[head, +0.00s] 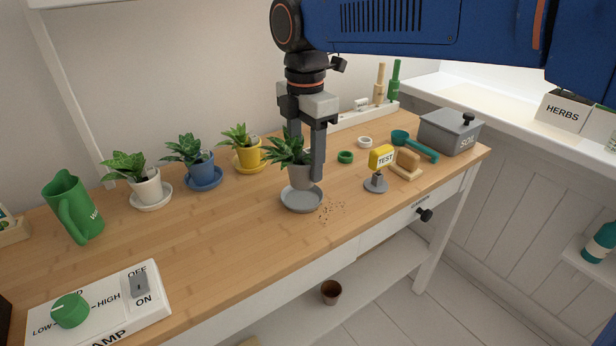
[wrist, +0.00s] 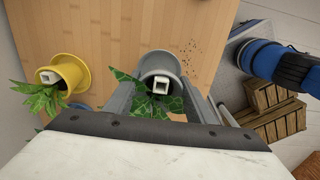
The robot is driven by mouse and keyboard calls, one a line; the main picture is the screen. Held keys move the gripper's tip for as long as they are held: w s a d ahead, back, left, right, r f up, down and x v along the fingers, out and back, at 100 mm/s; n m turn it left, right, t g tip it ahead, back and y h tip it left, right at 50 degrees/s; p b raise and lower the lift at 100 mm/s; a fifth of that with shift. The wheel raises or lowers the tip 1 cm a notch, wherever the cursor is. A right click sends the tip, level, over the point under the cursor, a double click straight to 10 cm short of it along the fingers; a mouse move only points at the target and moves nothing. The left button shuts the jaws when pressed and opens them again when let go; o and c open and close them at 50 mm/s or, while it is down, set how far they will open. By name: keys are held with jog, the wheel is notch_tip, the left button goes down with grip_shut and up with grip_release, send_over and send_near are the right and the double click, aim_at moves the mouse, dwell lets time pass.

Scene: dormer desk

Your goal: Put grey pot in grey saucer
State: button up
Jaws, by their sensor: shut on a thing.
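The grey pot (head: 301,178) holds a leafy green plant and is upright between the fingers of my gripper (head: 304,172), which is shut on it. The grey saucer (head: 302,202) is on the wooden desk, right under the pot in the head view. The pot's base overlaps the back part of the saucer there; I cannot tell whether it touches. In the wrist view, the grey pot (wrist: 158,65) shows between my two fingers, with leaves around it and a small pale square tag.
Soil crumbs (head: 331,210) lie right of the saucer. A yellow TEST sign (head: 381,157) stands further right, near a wooden brush (head: 406,164). A yellow pot (head: 248,157), blue pot (head: 200,167) and white pot (head: 148,188) stand left.

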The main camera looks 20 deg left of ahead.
aim_at(305, 176)
jog(key=shift+f, duration=2.1)
jog(key=shift+f, duration=0.1)
jog(key=o, duration=1.2)
jog(key=shift+a, duration=0.1)
notch_tip(305, 176, up, 12)
jog(key=shift+r, duration=0.1)
